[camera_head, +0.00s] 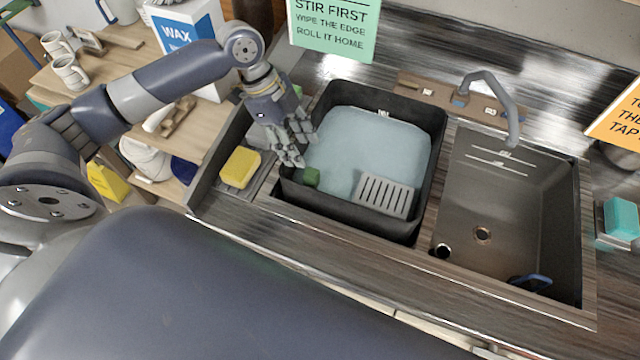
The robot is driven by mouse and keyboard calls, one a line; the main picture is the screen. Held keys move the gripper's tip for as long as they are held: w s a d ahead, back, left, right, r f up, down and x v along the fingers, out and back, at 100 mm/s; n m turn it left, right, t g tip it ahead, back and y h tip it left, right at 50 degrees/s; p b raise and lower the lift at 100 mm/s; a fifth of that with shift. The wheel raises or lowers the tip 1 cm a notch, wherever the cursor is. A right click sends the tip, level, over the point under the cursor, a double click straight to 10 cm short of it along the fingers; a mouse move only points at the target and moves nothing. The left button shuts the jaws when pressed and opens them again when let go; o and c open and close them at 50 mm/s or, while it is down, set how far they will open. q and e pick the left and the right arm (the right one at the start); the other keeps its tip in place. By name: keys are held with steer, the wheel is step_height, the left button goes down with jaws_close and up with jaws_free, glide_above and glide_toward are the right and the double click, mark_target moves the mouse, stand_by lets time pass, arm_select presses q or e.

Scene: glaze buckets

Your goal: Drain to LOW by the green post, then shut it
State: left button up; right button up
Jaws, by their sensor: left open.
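The left basin is a black tub (432,172) holding pale blue-grey liquid (365,150). A small white mark (383,113) shows at its back wall, too small to read. A grey slotted grate (385,196) lies at the tub's front. My right gripper is not in view.
An empty sink (500,210) with white lines, a drain hole and a blue loop is at right, under a grey faucet (490,85). A yellow sponge (240,167) lies left of the tub. A green sign (335,25) hangs behind. Mugs (68,72) stand on a side table.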

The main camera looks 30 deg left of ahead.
mark_target(317, 185)
arm_select(q)
steer(key=f+b, duration=0.2)
steer(key=f, duration=0.1)
steer(key=f+b, duration=0.1)
steer(key=shift+w+f+b, duration=0.25)
steer(key=shift+f+b, duration=0.05)
steer(key=shift+f, duration=0.05)
steer(key=shift+s+d+f, duration=0.1)
steer(key=shift+d+f, duration=0.05)
steer(key=shift+f, duration=0.2)
steer(key=p+x, duration=0.2)
steer(key=x, duration=0.6)
steer(key=shift+d+f, duration=0.15)
steer(key=shift+f, duration=0.05)
steer(key=shift+d+f, duration=0.25)
steer(key=shift+f, duration=0.45)
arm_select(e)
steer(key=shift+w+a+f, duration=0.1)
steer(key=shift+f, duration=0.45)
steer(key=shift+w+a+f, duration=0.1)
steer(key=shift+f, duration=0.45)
arm_select(q)
jaws_close()
